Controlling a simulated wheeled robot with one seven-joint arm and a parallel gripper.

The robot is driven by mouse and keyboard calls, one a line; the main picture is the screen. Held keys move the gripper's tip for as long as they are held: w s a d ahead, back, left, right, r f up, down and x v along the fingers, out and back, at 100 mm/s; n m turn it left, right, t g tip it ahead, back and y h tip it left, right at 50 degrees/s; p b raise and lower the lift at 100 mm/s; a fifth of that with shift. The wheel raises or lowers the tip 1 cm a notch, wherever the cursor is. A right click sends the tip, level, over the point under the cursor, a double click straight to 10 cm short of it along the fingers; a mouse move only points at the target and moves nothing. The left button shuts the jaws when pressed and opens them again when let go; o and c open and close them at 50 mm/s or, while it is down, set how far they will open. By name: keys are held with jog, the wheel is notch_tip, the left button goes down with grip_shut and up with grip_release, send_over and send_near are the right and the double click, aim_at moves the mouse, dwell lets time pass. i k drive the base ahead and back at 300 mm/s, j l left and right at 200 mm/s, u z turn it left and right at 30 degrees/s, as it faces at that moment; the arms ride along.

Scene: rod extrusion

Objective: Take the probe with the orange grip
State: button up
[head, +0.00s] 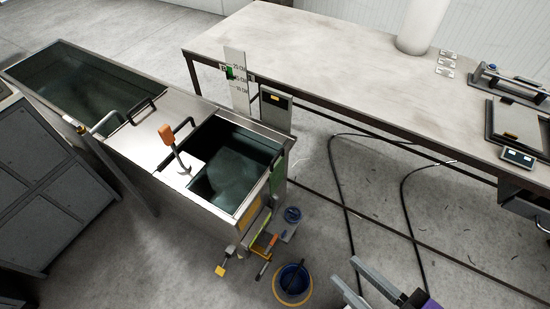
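The probe with the orange grip (167,134) stands tilted at the tank's middle cover, beside the right basin. Its orange grip is at the top, and a thin, bent metal shaft runs down to a white plate (182,172). My gripper (346,269) shows at the bottom edge, right of the middle. Its two grey fingers are apart with nothing seen between them. It is far from the probe, to the lower right, across the floor from the tank.
The steel tank (160,187) has two dark liquid basins and black handles. A blue bucket (292,281) and orange and yellow tools (264,243) are by its front corner. A long table (330,60) stands behind. Black cables (335,180) cross the floor.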

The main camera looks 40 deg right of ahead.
aim_at(183, 167)
jog(key=i+j, duration=0.15)
jog(key=j, duration=0.25)
jog(key=i+j+z, duration=0.15)
jog(key=j, duration=0.2)
jog(key=i+j, duration=0.1)
jog(key=j, duration=0.3)
jog(key=i+j, duration=0.2)
jog(key=i+j+z, duration=0.15)
jog(key=j, duration=0.25)
jog(key=i+j, duration=0.2)
jog(key=j, duration=0.15)
jog(key=i+j+z, duration=0.15)
jog(key=j, duration=0.2)
jog(key=i+j, duration=0.2)
jog(key=j, duration=0.15)
jog(key=l+z, duration=0.05)
